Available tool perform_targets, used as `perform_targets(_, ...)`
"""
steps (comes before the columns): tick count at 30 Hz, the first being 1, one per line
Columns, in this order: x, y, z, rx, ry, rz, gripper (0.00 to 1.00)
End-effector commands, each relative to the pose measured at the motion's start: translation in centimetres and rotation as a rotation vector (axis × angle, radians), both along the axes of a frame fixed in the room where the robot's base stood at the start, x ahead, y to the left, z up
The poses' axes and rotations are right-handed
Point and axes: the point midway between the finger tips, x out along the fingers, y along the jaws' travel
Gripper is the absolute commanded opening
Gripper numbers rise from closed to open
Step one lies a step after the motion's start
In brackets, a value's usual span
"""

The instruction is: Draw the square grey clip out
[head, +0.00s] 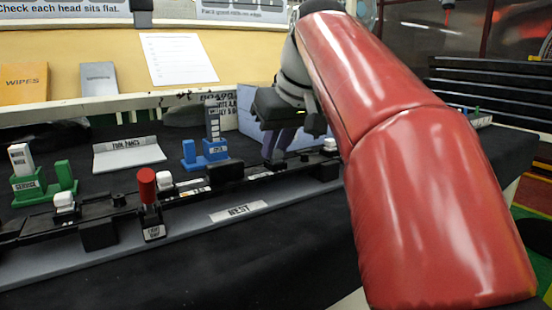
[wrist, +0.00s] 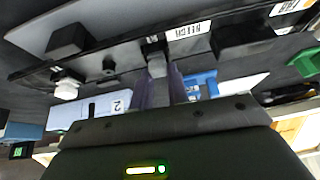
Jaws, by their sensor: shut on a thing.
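My gripper (head: 273,160) reaches down to the black rail (head: 120,213) in the head view. In the wrist view its two purple-tinted fingers (wrist: 158,80) are closed together on a small grey clip (wrist: 156,66) at the rail. The clip is mostly hidden by the fingers, and I cannot tell its square shape or whether it is still seated. The head view does not show the clip clearly.
White clips stand along the rail, one at left (head: 64,202), one mid-rail (head: 164,180). A red-topped post (head: 148,188), blue holder (head: 205,152) and green holder (head: 45,185) stand nearby. A grey tray (head: 128,156) lies behind. Dark table in front is clear.

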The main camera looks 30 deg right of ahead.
Motion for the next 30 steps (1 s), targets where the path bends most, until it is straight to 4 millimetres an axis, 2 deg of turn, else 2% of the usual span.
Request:
perform_targets(19, 0.0, 0.0, 1.0, -0.001, -0.003, -0.001, 0.0)
perform_targets(30, 0.0, 0.0, 3.1, 0.0, -0.001, 0.0, 0.0)
